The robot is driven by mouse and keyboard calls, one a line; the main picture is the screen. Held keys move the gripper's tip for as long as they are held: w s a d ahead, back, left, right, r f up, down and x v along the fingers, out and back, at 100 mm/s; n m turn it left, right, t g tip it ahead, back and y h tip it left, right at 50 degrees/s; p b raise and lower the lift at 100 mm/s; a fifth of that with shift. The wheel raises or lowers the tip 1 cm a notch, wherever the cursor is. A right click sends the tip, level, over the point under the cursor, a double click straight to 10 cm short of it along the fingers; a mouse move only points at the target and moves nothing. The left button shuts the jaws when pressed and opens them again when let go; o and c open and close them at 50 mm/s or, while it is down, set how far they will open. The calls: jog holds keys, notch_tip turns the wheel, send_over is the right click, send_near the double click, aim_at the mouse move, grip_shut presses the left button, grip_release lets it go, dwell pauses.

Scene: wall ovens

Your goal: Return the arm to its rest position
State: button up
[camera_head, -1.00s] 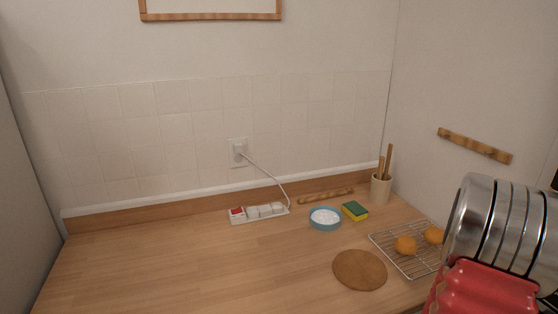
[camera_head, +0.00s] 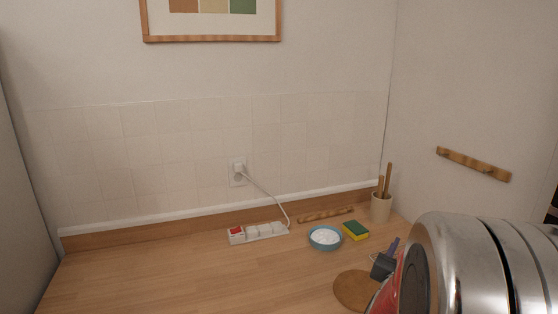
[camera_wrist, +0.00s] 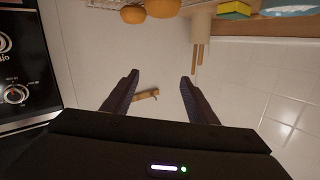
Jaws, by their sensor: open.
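My arm fills the lower right of the head view with silver and red links. My gripper (camera_head: 386,260) shows there as a small dark shape beside the links, above the right part of the counter. In the wrist view, my gripper (camera_wrist: 159,76) has its two dark fingers spread wide apart with nothing between them. Beyond the fingers are the pale wall and a wooden peg rail (camera_wrist: 144,96). The wrist picture is upside down, with the counter at the top.
On the counter (camera_head: 170,275) are a power strip (camera_head: 258,233), blue bowl (camera_head: 325,238), sponge (camera_head: 355,230), utensil crock (camera_head: 381,207) and round brown mat (camera_head: 352,290). The wrist view shows oranges (camera_wrist: 162,8) on a rack and an oven panel (camera_wrist: 18,70). The counter's left is clear.

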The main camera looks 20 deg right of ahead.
jog(key=w+a+n+t+y, duration=0.1)
jog(key=w+a+n+y, duration=0.3)
jog(key=a, duration=0.8)
jog(key=w+a+n+t+y, duration=0.1)
jog(key=w+a+n+y, duration=0.35)
jog(key=a, duration=0.75)
jog(key=s+a+n+g+y, duration=0.4)
jog(key=s+a+g+y, duration=0.1)
jog(key=s+a, duration=1.3)
jog(key=shift+r+y, duration=0.15)
jog(key=shift+y, duration=0.2)
jog(key=shift+n, duration=0.25)
jog(key=shift+c, duration=0.3)
